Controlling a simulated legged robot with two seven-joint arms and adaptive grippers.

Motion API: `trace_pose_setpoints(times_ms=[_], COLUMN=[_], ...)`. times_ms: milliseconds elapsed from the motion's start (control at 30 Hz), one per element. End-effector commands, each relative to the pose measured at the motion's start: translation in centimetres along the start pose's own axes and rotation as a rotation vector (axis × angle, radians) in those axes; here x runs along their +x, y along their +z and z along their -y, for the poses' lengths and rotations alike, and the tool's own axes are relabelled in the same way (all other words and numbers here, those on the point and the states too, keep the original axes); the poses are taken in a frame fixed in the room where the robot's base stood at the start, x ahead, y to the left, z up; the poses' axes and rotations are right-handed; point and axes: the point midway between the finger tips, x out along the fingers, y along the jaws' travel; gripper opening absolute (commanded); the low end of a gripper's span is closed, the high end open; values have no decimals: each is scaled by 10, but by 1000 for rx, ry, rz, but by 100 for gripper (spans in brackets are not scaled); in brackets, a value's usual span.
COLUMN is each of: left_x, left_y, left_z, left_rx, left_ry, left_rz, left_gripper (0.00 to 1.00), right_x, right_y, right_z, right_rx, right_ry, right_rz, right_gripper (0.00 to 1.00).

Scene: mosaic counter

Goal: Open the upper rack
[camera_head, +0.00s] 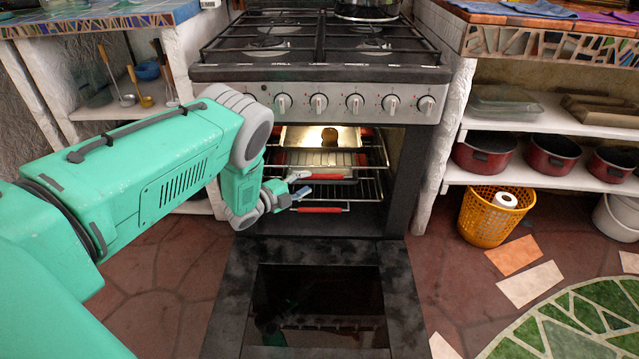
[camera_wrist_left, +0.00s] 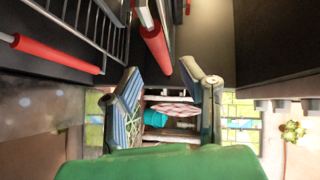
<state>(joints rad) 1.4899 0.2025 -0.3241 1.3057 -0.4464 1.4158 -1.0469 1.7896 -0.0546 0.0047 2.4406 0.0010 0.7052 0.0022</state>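The oven (camera_head: 395,200) stands open under the stove, its door (camera_head: 235,290) folded down toward me. Inside, the upper rack (camera_head: 365,160) is a wire shelf with a red front bar (camera_head: 325,177), partly hidden by my gripper. A lower rack (camera_head: 362,191) has its own red bar (camera_head: 325,209). My left gripper (camera_head: 301,184) is at the oven mouth, at the left part of the racks, between the two red bars. In the left wrist view its fingers (camera_wrist_left: 165,78) are apart with nothing between them. A red bar (camera_wrist_left: 155,48) lies just beyond the fingertips. My right gripper is not in view.
A gas stove top (camera_head: 320,45) with knobs is above the oven. Shelves with red pots (camera_head: 555,155) stand at the right, with an orange basket (camera_head: 490,220) on the floor. Shelves with ladles (camera_head: 145,95) are at the left, partly behind my left arm.

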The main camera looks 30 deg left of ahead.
Motion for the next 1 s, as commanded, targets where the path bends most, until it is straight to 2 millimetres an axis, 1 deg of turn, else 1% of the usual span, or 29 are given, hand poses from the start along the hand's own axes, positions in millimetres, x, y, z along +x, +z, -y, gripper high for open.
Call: trace_pose_setpoints(times_ms=[33,100,200,300,433,700,733,767,800,833,1000], left_x=[12,25,39,50,56,57,57,57,57,57,56], left_y=[0,0,0,0,0,0,0,0,0,0,0], left_z=[-3,-3,-2,-2,0,0,0,0,0,0,-1], left_rx=[1,0,1,1,-1,-2,-2,-2,-2,-2,-2], left_ry=[-4,-3,-1,0,0,1,1,1,1,1,3], left_rz=[-2,-2,0,0,1,1,1,1,1,1,2], left_gripper=[35,35,35,35,35,35,28,18,3,0,0], right_x=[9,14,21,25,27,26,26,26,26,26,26], right_y=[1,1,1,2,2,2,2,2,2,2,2], right_z=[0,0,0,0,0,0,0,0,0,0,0], right_rx=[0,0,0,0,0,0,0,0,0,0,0], right_ry=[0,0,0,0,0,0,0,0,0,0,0], right_rz=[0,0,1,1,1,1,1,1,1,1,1], right_gripper=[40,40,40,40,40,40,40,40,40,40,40])
